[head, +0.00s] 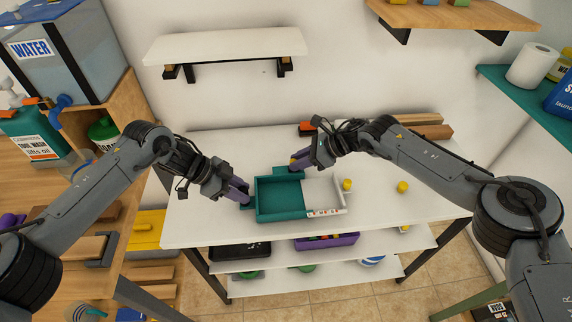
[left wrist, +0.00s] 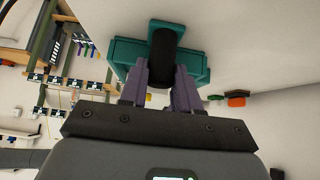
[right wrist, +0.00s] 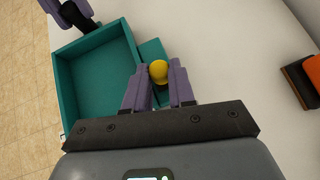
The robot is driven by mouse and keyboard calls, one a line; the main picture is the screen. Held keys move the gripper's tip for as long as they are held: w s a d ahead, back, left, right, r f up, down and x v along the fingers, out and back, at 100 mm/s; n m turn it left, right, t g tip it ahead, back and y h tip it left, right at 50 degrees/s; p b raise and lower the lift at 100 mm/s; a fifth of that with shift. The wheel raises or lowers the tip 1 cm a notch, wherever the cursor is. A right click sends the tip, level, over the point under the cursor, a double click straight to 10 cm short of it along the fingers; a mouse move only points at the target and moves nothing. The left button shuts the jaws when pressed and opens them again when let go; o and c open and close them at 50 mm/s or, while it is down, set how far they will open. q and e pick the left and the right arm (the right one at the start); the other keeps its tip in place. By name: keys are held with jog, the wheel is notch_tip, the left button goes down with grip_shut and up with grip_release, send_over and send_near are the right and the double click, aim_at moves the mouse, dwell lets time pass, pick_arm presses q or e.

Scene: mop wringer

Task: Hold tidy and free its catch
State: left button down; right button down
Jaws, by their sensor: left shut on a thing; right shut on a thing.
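The teal tidy (head: 279,199) is a shallow open tray on the white table, with a pale section (head: 321,192) at its right. My left gripper (head: 246,197) is shut on the dark handle (left wrist: 165,45) at its left end; the grip also shows in the right wrist view. My right gripper (head: 296,164) is at the tidy's far side, shut around a yellow knob (right wrist: 158,71) on a teal tab, which I take for the catch. The fingers hide the lower part of the knob. The teal compartment (right wrist: 95,80) looks empty.
A yellow knob (head: 347,185) stands by the tidy's right end, and a yellow piece (head: 402,187) lies further right on the table (head: 400,210). An orange and dark block (head: 306,128) and wooden blocks (head: 425,127) lie at the back. The table's right side is mostly clear.

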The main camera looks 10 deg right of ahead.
jog(key=c, duration=0.9)
grip_release()
jog(key=shift+o, duration=0.2)
jog(key=shift+d, duration=0.1)
jog(key=v, duration=1.2)
